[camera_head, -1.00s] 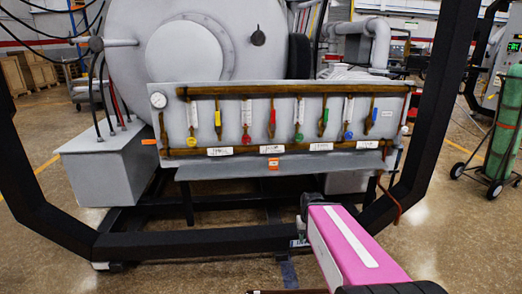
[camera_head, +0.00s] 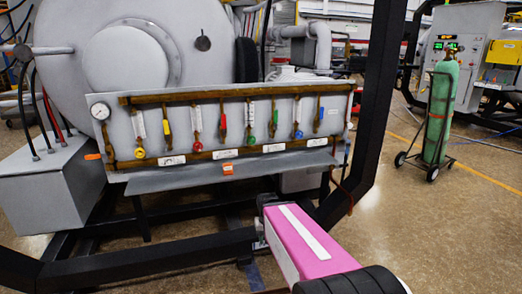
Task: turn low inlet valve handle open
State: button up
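The grey valve panel (camera_head: 215,103) runs across the front of the furnace. It has brown pipes and a row of coloured valve handles: yellow (camera_head: 167,127), red (camera_head: 223,121), green (camera_head: 274,118) and blue (camera_head: 321,114). Round coloured parts sit between them, lower down. White labels (camera_head: 225,154) run along the lower pipe, too small to read, so I cannot tell which handle is the low inlet valve. My pink arm link points toward the furnace below and in front of the panel, apart from the handles. My gripper's fingers do not show.
A grey shelf (camera_head: 233,172) juts out under the panel. Black frame beams (camera_head: 150,259) cross in front at floor level, and an upright black post (camera_head: 375,90) stands right of the panel. A green gas cylinder (camera_head: 439,110) on a cart stands farther right. The floor between is clear.

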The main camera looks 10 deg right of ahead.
aim_at(98, 156)
jog(key=i+j+u, duration=0.15)
jog(key=j, duration=0.3)
jog(key=i+j+u, duration=0.15)
jog(key=j, duration=0.3)
jog(key=i+j+u, duration=0.1)
jog(key=i+j, duration=0.15)
jog(key=j, duration=0.2)
jog(key=i+j+u, duration=0.15)
jog(key=j, duration=0.25)
jog(key=i+j+u, duration=0.15)
jog(key=i+j, duration=0.15)
jog(key=j, duration=0.1)
